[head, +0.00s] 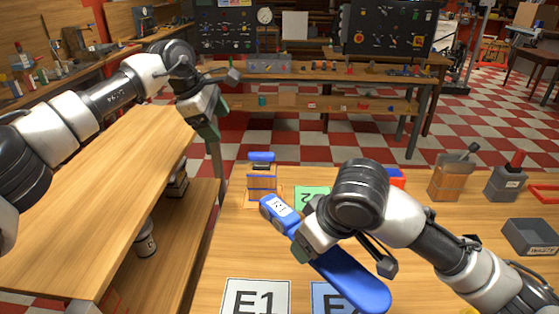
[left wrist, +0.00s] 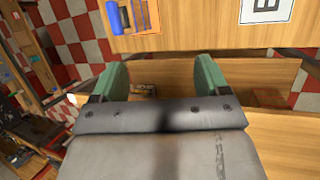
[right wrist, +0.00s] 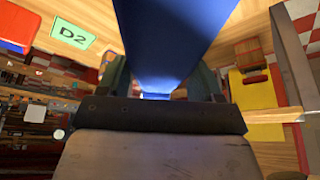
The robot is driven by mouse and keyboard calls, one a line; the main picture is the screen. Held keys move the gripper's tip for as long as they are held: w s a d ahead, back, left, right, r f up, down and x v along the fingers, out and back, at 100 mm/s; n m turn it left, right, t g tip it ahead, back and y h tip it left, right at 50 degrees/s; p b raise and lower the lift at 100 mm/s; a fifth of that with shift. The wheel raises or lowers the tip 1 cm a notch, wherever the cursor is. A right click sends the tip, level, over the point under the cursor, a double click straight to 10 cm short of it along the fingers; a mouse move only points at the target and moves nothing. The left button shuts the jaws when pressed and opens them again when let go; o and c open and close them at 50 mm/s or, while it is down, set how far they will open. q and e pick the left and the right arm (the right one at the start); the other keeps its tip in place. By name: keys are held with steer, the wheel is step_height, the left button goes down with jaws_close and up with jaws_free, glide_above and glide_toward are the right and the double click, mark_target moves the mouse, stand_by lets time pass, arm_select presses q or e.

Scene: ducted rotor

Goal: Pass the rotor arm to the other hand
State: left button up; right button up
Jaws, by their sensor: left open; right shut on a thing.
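The rotor arm (head: 352,281) is a long blue bar with a white label on its far-left end. It slants across the head view above the table. My right gripper (head: 318,240) is shut on it around its middle part. In the right wrist view the blue bar (right wrist: 175,40) runs out between the fingers. My left gripper (head: 208,128) is open and empty, up and left of the rotor arm and well apart from it. In the left wrist view nothing sits between its green fingers (left wrist: 160,78).
A wooden stand (head: 262,185) with a blue cylinder is at the table's left back. Cards D2 (head: 305,193) and E1 (head: 255,297) lie on the table. A grey bin (head: 530,237) and a lever block (head: 450,178) are at right. A gap separates the left bench (head: 110,195).

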arm_select(q)
steer(key=s+d+f+m+g, duration=0.1)
steer(key=s+d+m+g, duration=0.3)
steer(key=d, duration=0.5)
steer(key=m+g+y, duration=0.1)
steer(key=m+g, duration=0.2)
steer(key=m, duration=0.2)
glide_toward(293, 213)
steer(key=shift+a+r, duration=0.2)
steer(key=shift+s+d+f, duration=0.15)
steer(key=shift+s, duration=0.05)
steer(key=x, duration=1.1)
steer(key=shift+w+f, duration=0.1)
steer(key=shift+f, duration=0.25)
steer(key=shift+d, duration=0.1)
steer(key=c, duration=1.1)
arm_select(e)
steer(key=shift+s+a, duration=0.1)
arm_select(q)
steer(key=shift+r, duration=0.1)
steer(key=shift+c, duration=0.2)
arm_select(e)
steer(key=o, duration=1.2)
